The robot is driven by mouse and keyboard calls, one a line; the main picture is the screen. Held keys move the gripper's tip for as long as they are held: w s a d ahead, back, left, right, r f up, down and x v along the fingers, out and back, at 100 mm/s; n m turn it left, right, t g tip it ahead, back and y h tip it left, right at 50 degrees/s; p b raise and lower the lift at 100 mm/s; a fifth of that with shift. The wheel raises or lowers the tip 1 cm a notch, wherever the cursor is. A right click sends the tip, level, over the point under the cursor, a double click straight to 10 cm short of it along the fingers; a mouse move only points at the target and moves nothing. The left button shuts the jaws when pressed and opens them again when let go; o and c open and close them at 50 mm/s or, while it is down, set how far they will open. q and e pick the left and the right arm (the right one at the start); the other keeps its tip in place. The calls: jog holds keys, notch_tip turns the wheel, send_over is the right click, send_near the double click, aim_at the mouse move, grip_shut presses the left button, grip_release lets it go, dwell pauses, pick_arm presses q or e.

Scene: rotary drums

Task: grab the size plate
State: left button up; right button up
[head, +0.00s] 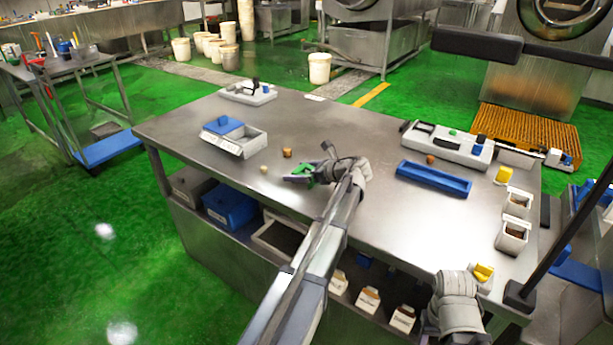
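My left gripper (298,175) is low over the middle of the steel table, pointing left. A small green piece (303,168) shows at its fingers. I cannot tell whether it is a held plate or part of the gripper, or whether the fingers are shut. I cannot make out for certain which object is the size plate. My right arm's wrist shows at the lower right, by the table's front edge; its fingertips cannot be made out. A tan piece (287,153) and a paler one (264,169) lie left of the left gripper.
A scale-like box with a blue block (223,125) stands at left on the table (340,125). A blue tray (433,180) and a white device (462,150) stand at right. White bins (511,238) line the right edge. The table's front middle is mostly clear.

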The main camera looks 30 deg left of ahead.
aim_at(299, 168)
pick_arm(q)
jog(key=c, duration=1.1)
notch_tip(299, 168, up, 10)
jog(key=p, duration=1)
